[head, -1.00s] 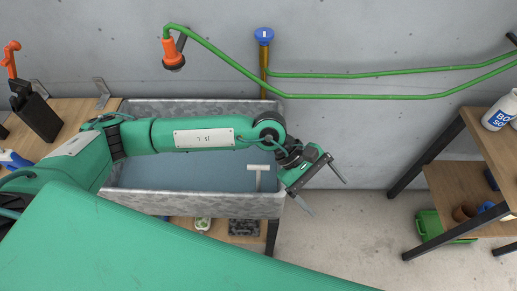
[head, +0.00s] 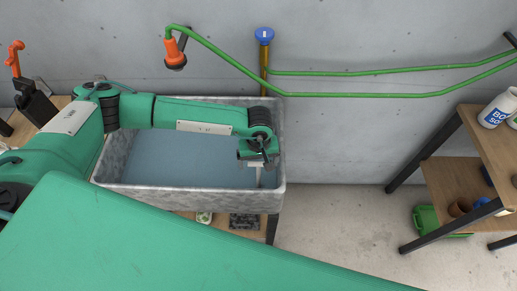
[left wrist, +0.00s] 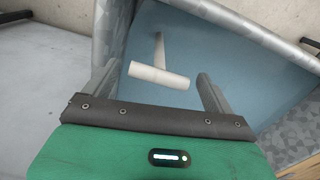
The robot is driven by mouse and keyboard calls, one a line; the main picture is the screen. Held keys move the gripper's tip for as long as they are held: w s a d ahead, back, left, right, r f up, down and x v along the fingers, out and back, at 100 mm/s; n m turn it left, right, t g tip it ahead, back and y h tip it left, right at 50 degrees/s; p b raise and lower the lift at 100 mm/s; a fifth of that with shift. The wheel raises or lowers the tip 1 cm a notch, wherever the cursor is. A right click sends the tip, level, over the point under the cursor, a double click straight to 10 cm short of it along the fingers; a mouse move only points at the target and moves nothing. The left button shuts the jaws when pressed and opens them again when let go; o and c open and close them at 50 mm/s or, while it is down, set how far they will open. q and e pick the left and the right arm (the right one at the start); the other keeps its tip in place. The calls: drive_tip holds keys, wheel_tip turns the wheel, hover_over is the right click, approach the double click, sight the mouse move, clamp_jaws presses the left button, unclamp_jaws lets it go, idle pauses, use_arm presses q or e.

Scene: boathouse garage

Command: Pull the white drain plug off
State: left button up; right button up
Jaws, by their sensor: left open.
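The white drain plug (left wrist: 158,75) has a T-shaped handle on a stem and stands in the right end of the metal trough (head: 185,203), in blue-grey water. In the head view only part of the plug (head: 261,178) shows below my left gripper (head: 258,160). In the left wrist view my left gripper (left wrist: 158,69) is open. The T handle appears between its two fingers, with gaps on both sides and no clear contact. The foot of the stem is hard to make out. My right gripper is not in view.
The trough's galvanised rim surrounds the plug closely on the right. A green hose (head: 380,95) and a blue-capped pipe (head: 264,37) are on the wall behind. A wooden shelf (head: 460,185) stands at the right, with bare floor between.

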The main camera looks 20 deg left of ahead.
sight(259, 170)
use_arm(q)
wheel_tip(259, 170, down, 6)
drive_tip(key=shift+r+p, duration=0.1)
drive_tip(key=shift+p, duration=0.55)
drive_tip(key=shift+c, duration=0.2)
drive_tip(key=c, duration=0.9)
drive_tip(key=shift+r, duration=0.1)
drive_tip(key=shift+r+p, duration=0.45)
drive_tip(key=shift+r, duration=0.4)
drive_tip(key=shift+r+p, duration=0.3)
drive_tip(key=shift+r, duration=0.4)
drive_tip(key=shift+r+p, duration=0.35)
drive_tip(key=shift+r, duration=0.4)
